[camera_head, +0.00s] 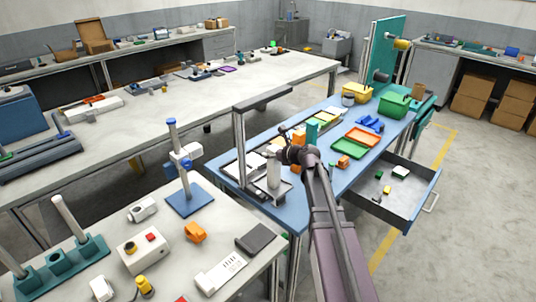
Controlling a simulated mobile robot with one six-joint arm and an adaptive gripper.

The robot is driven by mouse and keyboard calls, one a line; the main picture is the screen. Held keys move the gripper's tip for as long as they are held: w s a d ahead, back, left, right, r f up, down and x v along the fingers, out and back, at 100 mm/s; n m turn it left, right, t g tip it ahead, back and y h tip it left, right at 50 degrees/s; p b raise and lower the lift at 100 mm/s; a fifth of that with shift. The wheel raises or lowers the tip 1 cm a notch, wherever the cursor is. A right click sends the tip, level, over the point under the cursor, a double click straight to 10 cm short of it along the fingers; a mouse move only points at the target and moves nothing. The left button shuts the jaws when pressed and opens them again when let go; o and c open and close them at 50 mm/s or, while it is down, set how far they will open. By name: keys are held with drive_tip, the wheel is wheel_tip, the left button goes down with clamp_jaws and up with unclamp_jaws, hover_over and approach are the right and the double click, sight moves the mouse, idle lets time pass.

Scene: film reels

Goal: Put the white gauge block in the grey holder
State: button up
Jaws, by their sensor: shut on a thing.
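My gripper (287,134) is at the end of my arm, over the blue-topped bench (343,178). It is small and dark here, and my wrist partly covers it. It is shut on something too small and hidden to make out. I cannot single out the white gauge block with certainty. Pale flat pieces (254,161) lie on a dark tray left of my wrist, and a white piece (401,171) lies in the open drawer (376,208). An upright light grey cylinder (273,171) shows just below left of my wrist. I cannot tell which thing is the grey holder.
A grey post frame (240,147) stands left of my wrist. The drawer sticks out at the right. A grey worktable (163,232) with fixtures stands at the front left.

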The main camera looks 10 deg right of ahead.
drive_tip(key=shift+f, duration=0.2)
drive_tip(key=o, duration=1.4)
drive_tip(key=shift+r, duration=0.2)
drive_tip(key=shift+s+d+r, duration=0.15)
drive_tip(key=shift+s, duration=0.05)
drive_tip(key=p+v, duration=0.4)
drive_tip(key=v, duration=0.7)
drive_tip(key=shift+s+d, duration=0.15)
drive_tip(key=shift+s, duration=0.05)
